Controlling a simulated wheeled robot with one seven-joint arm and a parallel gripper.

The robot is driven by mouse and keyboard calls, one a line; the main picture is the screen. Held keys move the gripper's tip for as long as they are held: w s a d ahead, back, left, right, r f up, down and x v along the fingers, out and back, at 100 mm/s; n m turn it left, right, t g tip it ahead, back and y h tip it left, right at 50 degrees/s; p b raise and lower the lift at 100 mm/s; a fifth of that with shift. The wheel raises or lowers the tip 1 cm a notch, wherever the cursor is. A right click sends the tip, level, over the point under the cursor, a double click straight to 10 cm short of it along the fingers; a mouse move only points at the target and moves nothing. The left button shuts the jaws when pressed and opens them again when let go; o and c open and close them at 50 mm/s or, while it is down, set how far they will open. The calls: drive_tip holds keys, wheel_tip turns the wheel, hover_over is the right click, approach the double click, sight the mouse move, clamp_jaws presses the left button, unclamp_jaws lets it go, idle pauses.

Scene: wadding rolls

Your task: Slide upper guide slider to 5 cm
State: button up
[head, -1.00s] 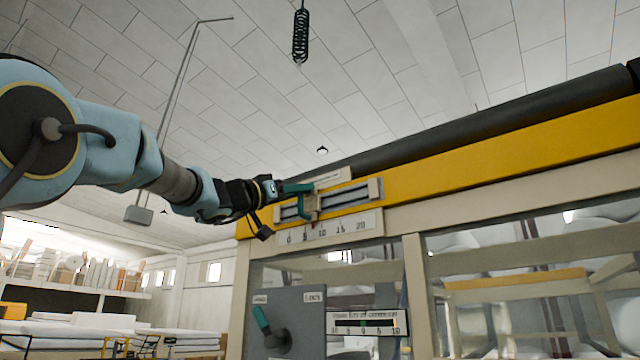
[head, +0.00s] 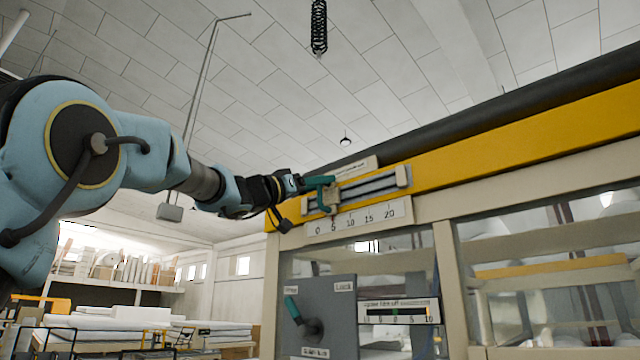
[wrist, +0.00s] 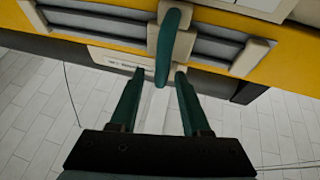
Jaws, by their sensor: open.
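The upper guide slider (head: 328,199) is a beige block with a teal handle (wrist: 168,48), on twin grey rails along the yellow beam. In the head view it stands close to the 5 mark of the scale plate (head: 360,217), which reads 0 to 20; the exact reading is too small to tell. My gripper (wrist: 160,74) is open. In the head view the gripper (head: 305,184) is at the slider's left.
Below the beam is a grey panel (head: 340,325) with a teal lever (head: 292,308) and a second, smaller scale (head: 398,311). A dark roller (head: 470,112) runs above the yellow beam (head: 500,150). A black coil (head: 319,27) hangs from the ceiling.

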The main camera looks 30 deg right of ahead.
drive_tip(key=b+v, duration=0.5)
drive_tip(key=v, duration=0.5)
drive_tip(key=shift+a, duration=0.25)
